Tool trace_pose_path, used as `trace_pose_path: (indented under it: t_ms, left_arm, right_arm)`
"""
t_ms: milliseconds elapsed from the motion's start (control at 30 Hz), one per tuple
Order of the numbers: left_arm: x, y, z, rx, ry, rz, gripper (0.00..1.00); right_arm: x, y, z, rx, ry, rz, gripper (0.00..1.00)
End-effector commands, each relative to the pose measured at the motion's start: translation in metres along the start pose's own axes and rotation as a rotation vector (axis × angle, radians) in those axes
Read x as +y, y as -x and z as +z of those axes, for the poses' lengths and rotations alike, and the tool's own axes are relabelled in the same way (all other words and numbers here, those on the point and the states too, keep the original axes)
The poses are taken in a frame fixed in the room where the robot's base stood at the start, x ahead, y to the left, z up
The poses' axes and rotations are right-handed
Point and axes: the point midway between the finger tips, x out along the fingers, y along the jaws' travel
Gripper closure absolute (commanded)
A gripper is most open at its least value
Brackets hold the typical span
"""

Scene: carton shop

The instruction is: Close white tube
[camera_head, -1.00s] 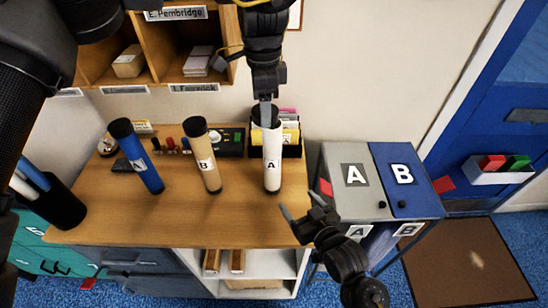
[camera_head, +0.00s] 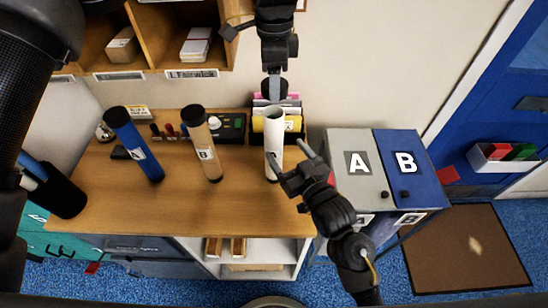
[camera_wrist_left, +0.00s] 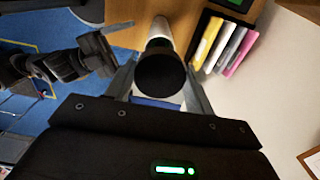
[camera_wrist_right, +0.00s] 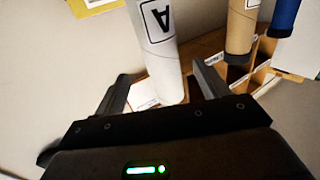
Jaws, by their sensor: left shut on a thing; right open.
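The white tube (camera_head: 274,135) stands upright at the right end of the desk, its top uncapped in the head view. My left gripper (camera_head: 274,92) is above it, shut on a black round cap (camera_wrist_left: 161,73). The cap is in front of the tube in the left wrist view, apart from its mouth in the head view. My right gripper (camera_head: 288,155) is open at the tube's right side, lower down. In the right wrist view the white tube (camera_wrist_right: 158,45), with its label A, shows between and beyond the spread fingers. Contact cannot be told.
A blue tube (camera_head: 137,148) and a tan tube B (camera_head: 203,148), both black-topped, stand to the left. A black holder with colored cards (camera_head: 292,122) is behind the white tube. Grey and blue A/B cabinets (camera_head: 345,140) stand right of the desk. A cubby shelf (camera_head: 165,60) is above.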

Motion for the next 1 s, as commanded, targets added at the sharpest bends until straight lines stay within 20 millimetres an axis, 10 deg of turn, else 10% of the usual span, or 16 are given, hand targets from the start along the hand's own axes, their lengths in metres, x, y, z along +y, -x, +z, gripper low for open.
trace_pose_path:
  t_ms: [500, 1000]
  left_arm:
    - [0.000, 0.000, 0.001, 0.000, 0.002, 0.000, 0.67]
    - [0.000, 0.000, 0.001, 0.000, 0.002, 0.000, 0.67]
  right_arm:
    - [-0.001, -0.082, 0.000, 0.001, -0.001, -0.001, 0.26]
    - [-0.001, -0.090, 0.000, 0.000, 0.000, -0.002, 0.30]
